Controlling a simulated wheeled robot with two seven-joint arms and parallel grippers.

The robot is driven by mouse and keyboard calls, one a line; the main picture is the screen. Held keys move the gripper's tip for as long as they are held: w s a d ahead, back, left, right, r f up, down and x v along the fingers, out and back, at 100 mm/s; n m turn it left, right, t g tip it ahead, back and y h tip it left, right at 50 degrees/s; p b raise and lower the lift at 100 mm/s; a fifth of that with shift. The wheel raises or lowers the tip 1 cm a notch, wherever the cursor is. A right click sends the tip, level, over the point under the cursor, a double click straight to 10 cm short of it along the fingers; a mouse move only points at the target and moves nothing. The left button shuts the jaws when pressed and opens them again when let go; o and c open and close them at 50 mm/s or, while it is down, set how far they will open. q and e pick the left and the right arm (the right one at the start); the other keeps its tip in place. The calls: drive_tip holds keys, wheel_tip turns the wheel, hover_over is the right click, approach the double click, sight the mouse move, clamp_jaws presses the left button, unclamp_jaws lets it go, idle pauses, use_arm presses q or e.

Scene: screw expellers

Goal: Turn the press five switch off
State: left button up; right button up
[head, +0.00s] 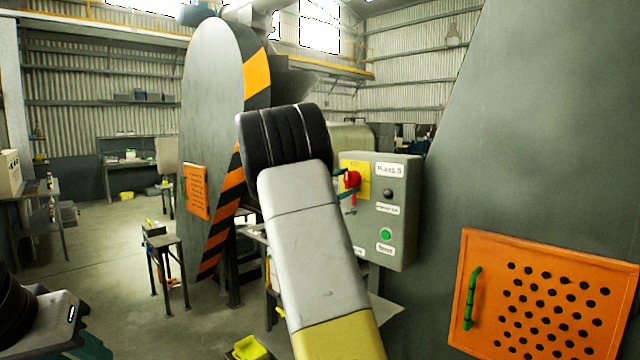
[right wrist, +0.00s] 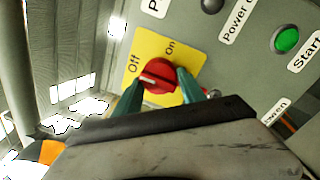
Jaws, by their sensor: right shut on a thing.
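The press five switch is a red rotary knob (head: 351,180) on a yellow plate (head: 356,163) of a grey control box labelled Press 5 (head: 395,225). In the right wrist view, the knob (right wrist: 158,75) has Off and On printed above it; its white mark lies on the left, Off-side part of its face. My right gripper (right wrist: 160,88) is shut on the knob, with one green finger on either side. In the head view my right arm hides part of the box's left side. My left gripper (head: 92,346) is partly visible at bottom left, its fingertips unclear.
The box also has a dark lamp (head: 388,194) and a green Start button (head: 386,234). A large grey machine with an orange perforated panel (head: 545,295) stands close on the right. A small stool (head: 165,250) stands left; floor behind it is mostly clear.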

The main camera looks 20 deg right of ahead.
drive_tip(key=shift+a+f, duration=0.1)
idle(0.3)
drive_tip(key=o, duration=1.4)
drive_tip(key=shift+c, duration=0.2)
drive_tip(key=v, duration=0.7)
drive_tip(key=shift+s+a, duration=0.2)
drive_tip(key=shift+a, duration=0.1)
